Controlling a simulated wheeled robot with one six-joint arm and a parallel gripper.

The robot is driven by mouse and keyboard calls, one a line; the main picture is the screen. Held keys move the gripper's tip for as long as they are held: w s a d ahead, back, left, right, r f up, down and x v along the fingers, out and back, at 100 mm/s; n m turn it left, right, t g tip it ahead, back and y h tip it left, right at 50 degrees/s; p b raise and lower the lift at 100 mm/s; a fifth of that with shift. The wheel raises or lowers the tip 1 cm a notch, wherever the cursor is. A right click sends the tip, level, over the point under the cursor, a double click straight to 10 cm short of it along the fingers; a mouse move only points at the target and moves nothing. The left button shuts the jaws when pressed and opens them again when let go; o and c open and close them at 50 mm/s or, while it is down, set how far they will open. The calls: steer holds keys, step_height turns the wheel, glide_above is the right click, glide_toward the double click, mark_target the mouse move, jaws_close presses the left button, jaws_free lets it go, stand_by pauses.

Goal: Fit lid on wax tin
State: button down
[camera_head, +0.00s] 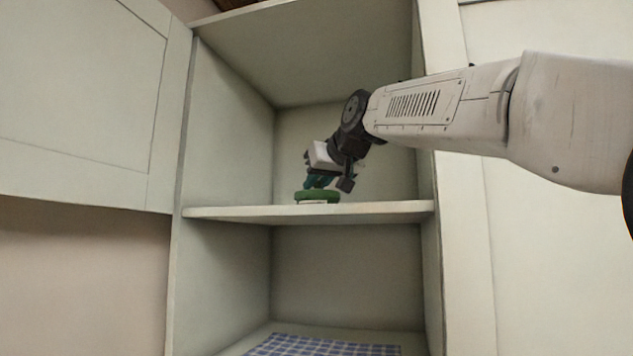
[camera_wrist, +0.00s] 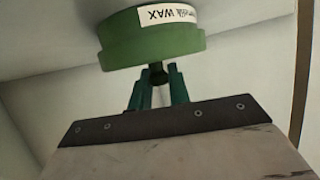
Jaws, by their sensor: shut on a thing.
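My gripper (camera_head: 322,183) is inside the open cabinet, tilted down over the middle shelf. Its teal fingers are shut on a small dark knob (camera_wrist: 157,74) on the green lid (camera_wrist: 150,48). The wax tin (camera_wrist: 168,16) lies directly beyond the lid in the wrist view, with a white label reading WAX on its side. In the head view the green lid (camera_head: 317,194) and the pale label of the tin (camera_head: 312,202) appear stacked near the shelf's front edge. The lid looks in line with the tin; whether it is fully seated I cannot tell.
The middle shelf (camera_head: 230,213) is otherwise bare to the left and right. Cabinet side walls (camera_head: 225,130) stand on both sides, and an open door (camera_head: 85,95) hangs at left. A blue checked cloth (camera_head: 320,346) lies in the lower compartment.

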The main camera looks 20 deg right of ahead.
steer(key=shift+f, duration=0.15)
stand_by(0.4)
steer(key=c, duration=1.2)
jaws_free()
steer(key=shift+c, duration=0.2)
steer(key=v, duration=0.7)
steer(key=shift+s+d, duration=0.1)
steer(key=shift+s, duration=0.25)
